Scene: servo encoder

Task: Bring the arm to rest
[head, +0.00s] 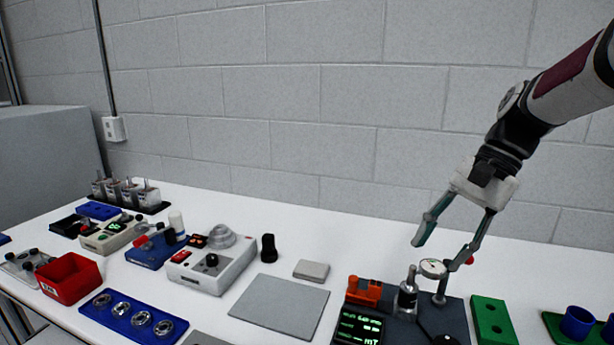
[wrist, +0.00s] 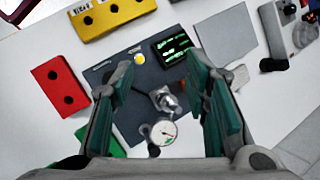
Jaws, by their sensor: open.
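My gripper (head: 440,243) is open and empty in the head view, at the end of my arm, which comes in from the upper right. Its two fingers are spread and point down over a dark test station. In the wrist view my gripper (wrist: 167,105) shows its two green-padded fingers wide apart. The dark station (wrist: 130,85) carries a round dial gauge (head: 433,268) on a post, a metal spindle (head: 408,290) and a green-lit display (head: 358,328). In the head view the right fingertip overlaps the gauge; I cannot tell whether they touch.
A green block (head: 491,318) lies right of the station; a blue cup (head: 577,322) stands farther right. A grey mat (head: 280,307), a white device (head: 212,265), a red bin (head: 70,279) and a blue ring tray (head: 133,318) lie to the left.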

